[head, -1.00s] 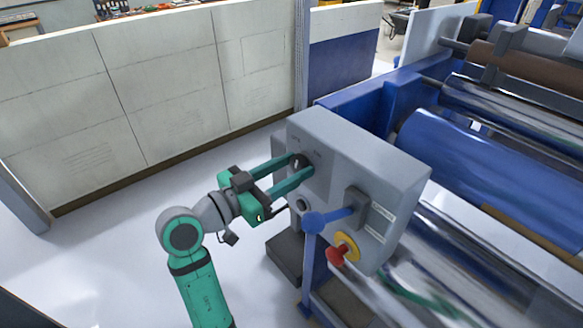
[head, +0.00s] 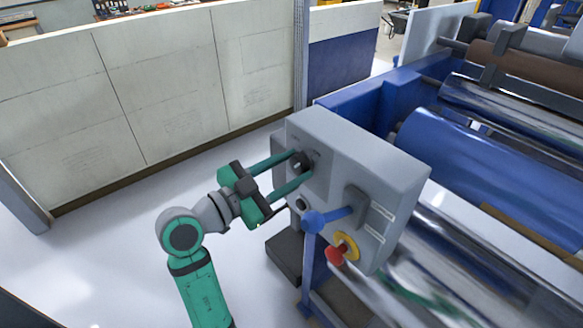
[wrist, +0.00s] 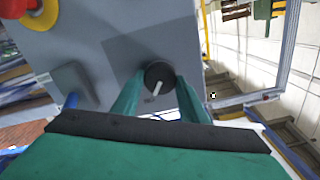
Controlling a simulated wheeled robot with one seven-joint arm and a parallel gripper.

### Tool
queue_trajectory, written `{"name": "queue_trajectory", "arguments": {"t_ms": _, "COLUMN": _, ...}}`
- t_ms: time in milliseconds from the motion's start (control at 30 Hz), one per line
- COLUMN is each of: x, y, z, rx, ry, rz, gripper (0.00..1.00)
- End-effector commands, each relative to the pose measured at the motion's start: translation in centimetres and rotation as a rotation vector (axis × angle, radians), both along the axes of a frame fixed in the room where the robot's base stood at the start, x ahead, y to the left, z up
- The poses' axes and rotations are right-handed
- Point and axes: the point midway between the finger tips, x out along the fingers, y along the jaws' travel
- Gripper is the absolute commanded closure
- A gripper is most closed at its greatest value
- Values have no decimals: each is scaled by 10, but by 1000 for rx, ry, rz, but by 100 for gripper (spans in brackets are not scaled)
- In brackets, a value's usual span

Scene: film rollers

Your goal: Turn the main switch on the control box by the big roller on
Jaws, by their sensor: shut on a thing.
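The grey control box (head: 345,160) stands at the near end of the big blue roller (head: 480,170). The main switch (head: 299,163) is a black round knob at the upper left of the box's front face. In the wrist view the knob (wrist: 159,76) carries a pale pointer mark that is tilted, running from upper right to lower left. My gripper (head: 297,168) has its two green fingers on either side of the knob and is shut on it. The finger ends partly hide the knob's sides.

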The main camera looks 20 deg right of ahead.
Motion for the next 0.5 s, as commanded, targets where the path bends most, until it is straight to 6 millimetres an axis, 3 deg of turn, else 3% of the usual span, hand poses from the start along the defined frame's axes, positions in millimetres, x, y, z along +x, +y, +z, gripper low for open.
{"name": "queue_trajectory", "arguments": {"t_ms": 200, "x": 0, "y": 0, "z": 0, "rx": 1, "ry": -1, "rz": 0, "gripper": 83}}
{"name": "queue_trajectory", "arguments": {"t_ms": 233, "x": 0, "y": 0, "z": 0, "rx": 1, "ry": -1, "rz": 0, "gripper": 56}}
{"name": "queue_trajectory", "arguments": {"t_ms": 300, "x": 0, "y": 0, "z": 0, "rx": 1, "ry": 0, "rz": 0, "gripper": 42}}
{"name": "queue_trajectory", "arguments": {"t_ms": 500, "x": 0, "y": 0, "z": 0, "rx": 0, "ry": 0, "rz": 0, "gripper": 42}}
